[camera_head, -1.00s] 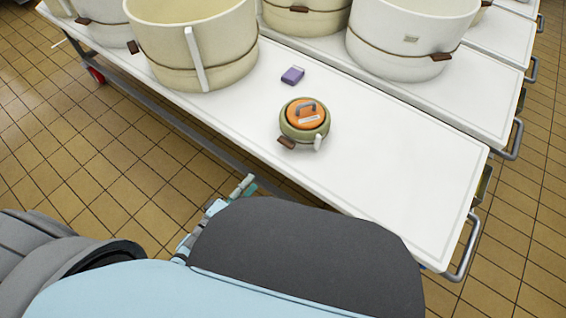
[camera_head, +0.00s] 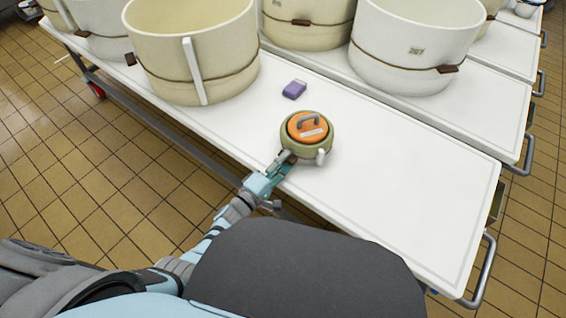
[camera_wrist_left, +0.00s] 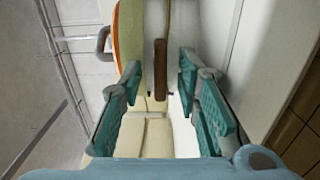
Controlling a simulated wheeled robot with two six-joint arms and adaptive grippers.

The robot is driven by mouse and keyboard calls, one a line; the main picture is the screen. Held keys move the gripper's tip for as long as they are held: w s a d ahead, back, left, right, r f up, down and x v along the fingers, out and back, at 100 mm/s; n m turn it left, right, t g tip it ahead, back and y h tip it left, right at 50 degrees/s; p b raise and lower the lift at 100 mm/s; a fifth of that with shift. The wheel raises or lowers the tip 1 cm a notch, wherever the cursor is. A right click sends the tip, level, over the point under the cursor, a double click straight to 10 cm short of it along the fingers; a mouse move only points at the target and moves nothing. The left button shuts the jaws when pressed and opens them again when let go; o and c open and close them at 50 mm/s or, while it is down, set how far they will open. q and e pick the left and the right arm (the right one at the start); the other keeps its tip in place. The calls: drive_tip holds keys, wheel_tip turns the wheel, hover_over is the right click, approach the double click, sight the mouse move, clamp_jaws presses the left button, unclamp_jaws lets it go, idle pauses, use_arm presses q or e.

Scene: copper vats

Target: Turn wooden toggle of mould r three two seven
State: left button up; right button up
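A small round olive-green mould (camera_head: 321,148) with an orange lid and grey handle stands on the white table; its lid label is too small to read. My left gripper (camera_head: 284,160) is at the mould's front left side. In the wrist view its teal fingers (camera_wrist_left: 159,82) are apart, one on each side of the toggle, with gaps to it. My right gripper is not in view.
A purple block (camera_head: 294,89) lies behind the mould. Large cream vats (camera_head: 220,60) stand at the back left, and a white vat (camera_head: 405,45) with a label and brown toggle stands farther back. The white table (camera_head: 410,185) is clear to the right.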

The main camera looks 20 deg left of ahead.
use_arm(q)
clamp_jaws()
drive_tip(key=shift+m, duration=0.3)
drive_tip(key=m, duration=0.2)
drive_tip(key=shift+m, duration=0.3)
drive_tip(key=m, duration=0.4)
drive_tip(key=shift+p, duration=0.3)
drive_tip(key=m, duration=0.5)
drive_tip(key=shift+m, duration=0.4)
drive_tip(key=m, duration=0.5)
drive_tip(key=shift+b, duration=0.3)
